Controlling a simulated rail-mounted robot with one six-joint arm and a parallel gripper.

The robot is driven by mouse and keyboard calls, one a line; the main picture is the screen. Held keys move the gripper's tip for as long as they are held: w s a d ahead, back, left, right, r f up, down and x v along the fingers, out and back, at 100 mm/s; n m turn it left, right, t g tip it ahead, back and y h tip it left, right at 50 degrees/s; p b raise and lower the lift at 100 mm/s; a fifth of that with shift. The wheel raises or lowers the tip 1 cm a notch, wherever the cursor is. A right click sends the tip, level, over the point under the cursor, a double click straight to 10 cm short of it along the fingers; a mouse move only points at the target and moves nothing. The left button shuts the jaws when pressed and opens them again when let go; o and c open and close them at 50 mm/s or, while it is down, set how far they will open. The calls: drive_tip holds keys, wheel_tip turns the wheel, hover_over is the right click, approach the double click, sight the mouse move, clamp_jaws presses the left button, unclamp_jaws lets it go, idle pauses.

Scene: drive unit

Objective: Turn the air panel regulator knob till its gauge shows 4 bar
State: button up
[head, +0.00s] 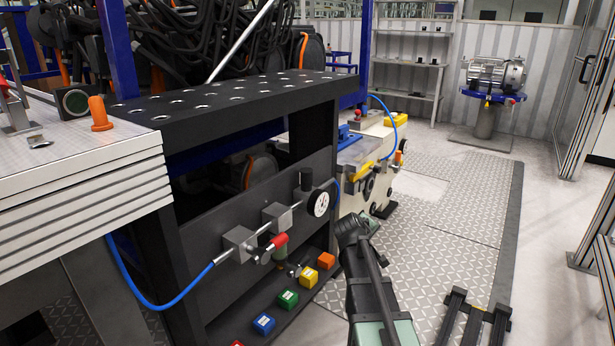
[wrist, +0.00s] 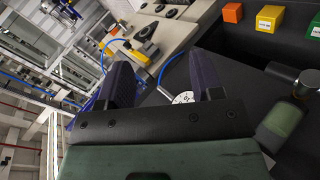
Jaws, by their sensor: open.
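The air panel (head: 225,205) is a dark plate under a perforated bench top, with a pipe run along its front. A round white-faced gauge (head: 318,203) sits at the right end of the run; its reading is too small to tell. Part of the white gauge dial (wrist: 183,97) shows between the fingers.
A red-handled valve (head: 278,240) and grey blocks (head: 240,243) sit on the pipe left of the gauge. Orange (head: 326,260), yellow (head: 308,277), green and blue boxes line the shelf below. A blue hose (head: 165,303) hangs at left.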

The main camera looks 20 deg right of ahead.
sight(311, 173)
drive_tip(key=w+d+r+n+t+h, duration=0.1)
drive_tip(key=w+d+r+n+t, duration=0.25)
drive_tip(key=w+r+n, duration=0.2)
drive_tip(key=w+d+r+n+t, duration=0.3)
drive_tip(key=w+r+n+t, duration=0.15)
drive_tip(key=w+n, duration=0.25)
drive_tip(key=w+a+n+t+y, duration=0.1)
drive_tip(key=w+a+n+y, duration=0.1)
drive_tip(key=a+n+y, duration=0.75)
drive_tip(key=w+a+n+t+y, duration=0.2)
drive_tip(key=n+y, duration=0.4)
drive_tip(key=n, duration=0.9)
drive_tip(key=shift+m+h, duration=0.3)
drive_tip(key=shift+h, duration=0.05)
drive_tip(key=x, duration=1.1)
drive_tip(key=shift+a, duration=0.15)
drive_tip(key=c, duration=0.6)
